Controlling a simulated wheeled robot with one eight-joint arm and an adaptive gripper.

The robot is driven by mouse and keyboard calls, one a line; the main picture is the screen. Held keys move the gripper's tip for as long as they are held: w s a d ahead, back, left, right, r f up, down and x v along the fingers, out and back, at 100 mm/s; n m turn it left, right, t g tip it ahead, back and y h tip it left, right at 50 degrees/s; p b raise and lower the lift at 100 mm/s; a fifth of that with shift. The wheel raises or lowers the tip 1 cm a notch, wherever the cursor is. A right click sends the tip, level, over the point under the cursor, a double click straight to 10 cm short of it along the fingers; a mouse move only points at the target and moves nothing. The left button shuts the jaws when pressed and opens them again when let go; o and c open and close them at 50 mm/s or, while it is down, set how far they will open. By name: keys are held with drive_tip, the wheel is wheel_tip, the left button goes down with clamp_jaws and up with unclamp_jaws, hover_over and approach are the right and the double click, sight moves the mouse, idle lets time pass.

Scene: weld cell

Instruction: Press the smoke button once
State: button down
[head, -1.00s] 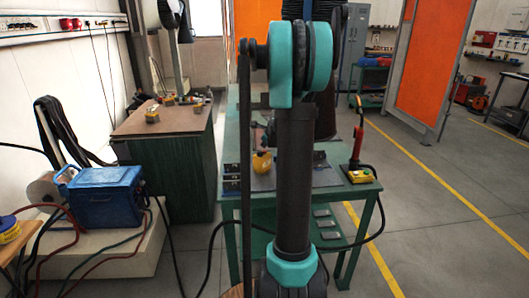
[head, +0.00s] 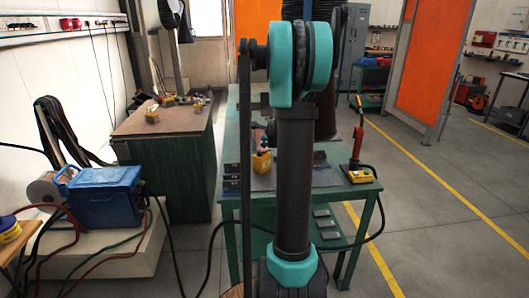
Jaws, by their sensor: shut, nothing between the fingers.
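A yellow box (head: 361,174) with a small green button on top sits at the right front corner of the green table. A second, smaller yellow object (head: 262,163) stands on the table's middle, just left of my dark arm column. I cannot tell from markings which one bears the smoke button. The small dark end of my arm, with my gripper (head: 265,147), shows partly left of the column, by the top of the smaller yellow object. It is shut and empty. I cannot tell whether it touches that object. My column hides part of the table.
A red-handled tool (head: 357,143) stands upright behind the yellow box, with a dark cable. The green table (head: 334,178) has dark plates on it. A brown-topped bench (head: 160,122) is to the left, a blue machine (head: 103,197) nearer. The floor at right is clear.

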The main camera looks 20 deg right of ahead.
sight(265, 152)
drive_tip(key=shift+f, duration=0.15)
idle(0.3)
drive_tip(key=shift+f, duration=0.3)
drive_tip(key=shift+f, duration=0.45)
idle(0.6)
drive_tip(key=shift+r, duration=0.9)
drive_tip(key=shift+r, duration=2.5)
drive_tip(key=shift+s, duration=0.1)
